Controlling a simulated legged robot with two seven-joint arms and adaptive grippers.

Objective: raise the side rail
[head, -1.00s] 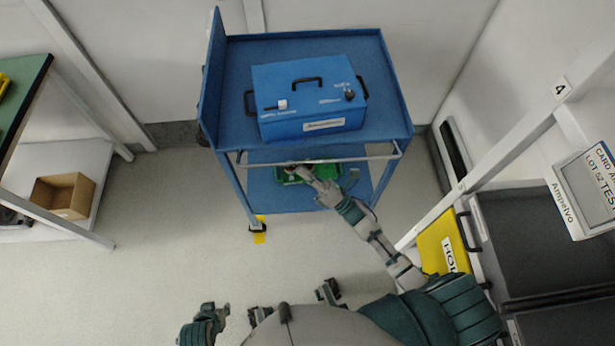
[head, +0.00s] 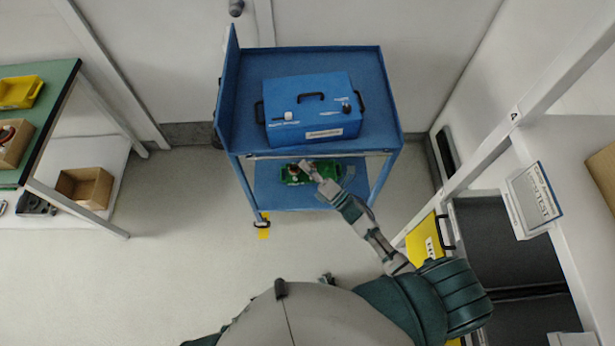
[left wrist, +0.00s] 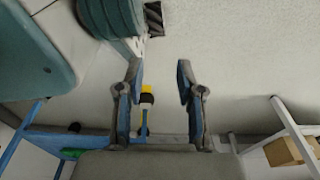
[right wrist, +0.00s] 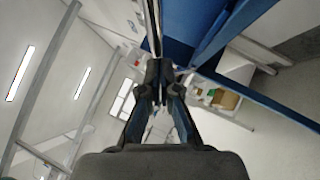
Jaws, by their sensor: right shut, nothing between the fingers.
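The grey side rail (head: 352,154) runs along the near edge of the blue cart (head: 388,110), close below its top tray. My right gripper (head: 306,166) is shut and empty at the rail, just left of its middle. In the right wrist view the shut fingertips (right wrist: 160,75) are close to the end-on grey rail (right wrist: 151,22); whether they touch it I cannot tell. My left gripper (left wrist: 158,70) is open and empty over bare floor in the left wrist view, and is hidden in the head view.
A blue case (head: 310,110) with black handles stands on the cart's top tray. A green item (head: 325,173) lies on the lower shelf. A green-topped bench (head: 45,88) is at left. Floor left of the cart is clear.

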